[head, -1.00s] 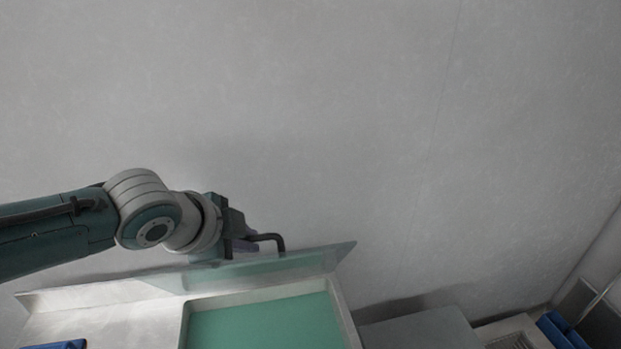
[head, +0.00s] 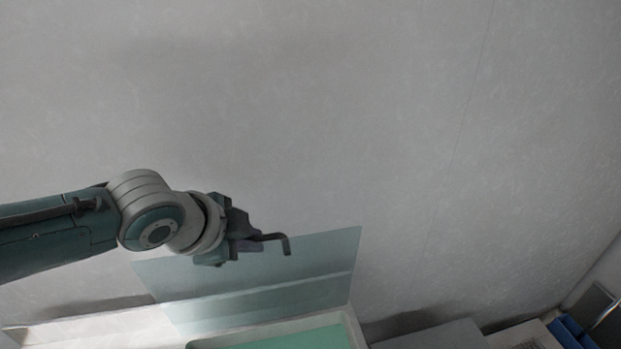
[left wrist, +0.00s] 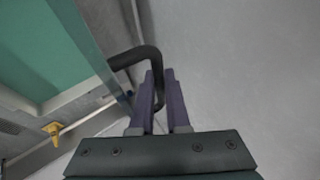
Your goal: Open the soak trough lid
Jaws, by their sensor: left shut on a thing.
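The soak trough lid (head: 310,270) is a clear, pale teal panel. In the head view it stands raised at the back edge of the trough (head: 300,335), whose green inside shows at the bottom. A dark bent handle (head: 283,241) sticks out near the lid's upper part. My left gripper (head: 252,243) is at this handle. In the left wrist view the purple fingers (left wrist: 162,98) are shut on the black handle bar (left wrist: 140,57), and the lid (left wrist: 85,45) shows edge-on at the left. My right gripper is not in view.
A plain grey wall (head: 320,110) rises behind the trough. A grey box top (head: 435,335) lies right of the trough, and a blue container (head: 570,332) sits at the far lower right. In the left wrist view a small yellow part (left wrist: 53,130) shows at lower left.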

